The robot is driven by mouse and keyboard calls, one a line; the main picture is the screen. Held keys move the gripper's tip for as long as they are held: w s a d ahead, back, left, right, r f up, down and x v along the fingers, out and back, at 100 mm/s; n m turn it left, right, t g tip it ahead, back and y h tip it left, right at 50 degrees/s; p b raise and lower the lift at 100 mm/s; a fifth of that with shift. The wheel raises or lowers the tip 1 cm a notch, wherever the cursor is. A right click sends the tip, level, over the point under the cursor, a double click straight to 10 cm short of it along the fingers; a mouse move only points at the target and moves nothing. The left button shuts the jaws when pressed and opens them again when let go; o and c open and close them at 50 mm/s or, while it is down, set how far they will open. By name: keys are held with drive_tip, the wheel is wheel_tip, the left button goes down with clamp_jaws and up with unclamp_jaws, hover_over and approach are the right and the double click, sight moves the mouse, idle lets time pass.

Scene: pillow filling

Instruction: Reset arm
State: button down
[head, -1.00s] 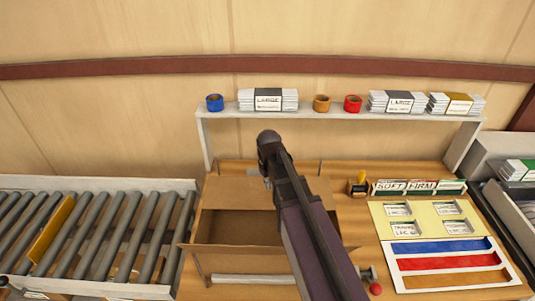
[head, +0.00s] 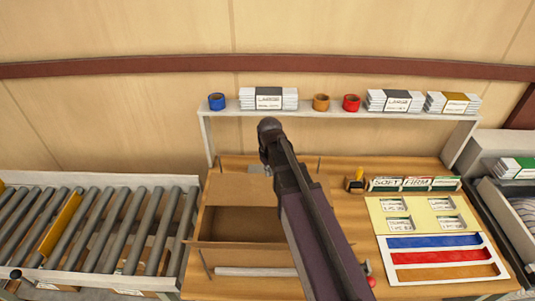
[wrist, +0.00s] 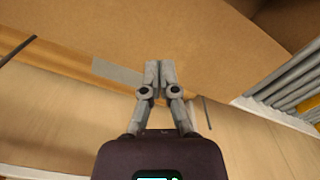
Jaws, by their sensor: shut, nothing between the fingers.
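My gripper shows in the wrist view (wrist: 160,78), with its two grey fingers pressed together and nothing between them. In that view it is over the cardboard box (wrist: 215,30), near a strip of grey tape (wrist: 117,71). In the head view my dark arm reaches up from the bottom centre, and its far end hides the fingers. The open cardboard box (head: 235,225) stands on the wooden bench, left of and partly behind my arm. Its inside looks empty where it shows.
A white shelf (head: 330,110) at the back holds tape rolls and stacked packs. A roller conveyor (head: 110,230) is at left. At right are a card sheet (head: 420,205), a tray of coloured strips (head: 440,275) and a grey bin (head: 490,150). A red knob (head: 371,282) is beside my arm.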

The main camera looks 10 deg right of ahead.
drive_tip(key=s+d+f+m+b, duration=0.1)
drive_tip(key=s+f+m+b, duration=0.1)
drive_tip(key=s, duration=0.4)
drive_tip(key=s+d+f+m+b, duration=0.1)
drive_tip(key=s+d+f+b, duration=0.1)
drive_tip(key=s, duration=0.4)
drive_tip(key=shift+d+f+m+b, duration=0.3)
drive_tip(key=shift+f+m+b, duration=0.1)
drive_tip(key=shift+f+b, duration=0.15)
drive_tip(key=shift+w+a, duration=0.1)
idle(0.5)
